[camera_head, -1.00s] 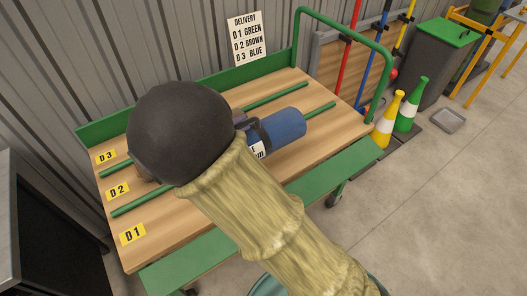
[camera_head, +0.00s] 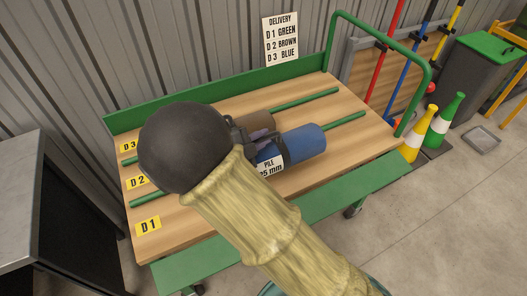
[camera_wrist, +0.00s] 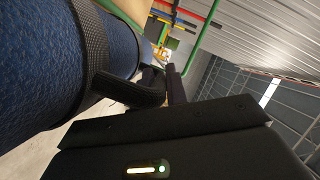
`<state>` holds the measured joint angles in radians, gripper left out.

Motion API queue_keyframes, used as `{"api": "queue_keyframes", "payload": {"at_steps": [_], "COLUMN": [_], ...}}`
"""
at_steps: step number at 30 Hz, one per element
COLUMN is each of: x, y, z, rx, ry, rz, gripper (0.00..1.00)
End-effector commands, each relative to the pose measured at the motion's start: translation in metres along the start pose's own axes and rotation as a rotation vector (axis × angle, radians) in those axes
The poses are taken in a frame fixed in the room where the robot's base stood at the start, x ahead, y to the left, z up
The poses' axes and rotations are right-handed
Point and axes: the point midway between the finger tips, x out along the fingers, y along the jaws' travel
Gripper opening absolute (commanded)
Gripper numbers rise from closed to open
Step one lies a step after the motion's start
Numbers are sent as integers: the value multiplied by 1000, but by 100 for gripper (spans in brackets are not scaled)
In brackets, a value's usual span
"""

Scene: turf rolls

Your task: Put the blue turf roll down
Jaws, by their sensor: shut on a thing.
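The blue turf roll (camera_head: 308,142) has a dark strap and handle and a white label reading "PILE 25 mm". My gripper (camera_head: 256,138) is shut on it at the handle, partly hidden by my arm. In the wrist view, the blue roll (camera_wrist: 35,70) fills the left side, with a dark handle loop at the fingers (camera_wrist: 165,85). The roll appears over the cart deck (camera_head: 195,225), across the green rod between D1 and D2; I cannot tell its height.
Yellow labels D1 (camera_head: 148,225), D2 (camera_head: 138,182) and D3 (camera_head: 129,146) mark the lanes. The delivery sign (camera_head: 281,40) reads D1 green, D2 brown, D3 blue. The cart's green handle (camera_head: 425,75) stands at right, with striped cones (camera_head: 414,140) beyond. The D3 lane's right part looks clear.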

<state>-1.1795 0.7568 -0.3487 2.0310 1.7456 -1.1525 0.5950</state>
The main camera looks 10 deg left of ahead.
Motion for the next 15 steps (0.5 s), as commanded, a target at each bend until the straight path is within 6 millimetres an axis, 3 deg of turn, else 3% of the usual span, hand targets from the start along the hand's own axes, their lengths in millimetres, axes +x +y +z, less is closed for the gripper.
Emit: {"api": "queue_keyframes", "payload": {"at_steps": [15], "x": [4], "y": [12], "z": [8], "rx": [1], "ry": [4], "rz": [-4], "gripper": [0]}}
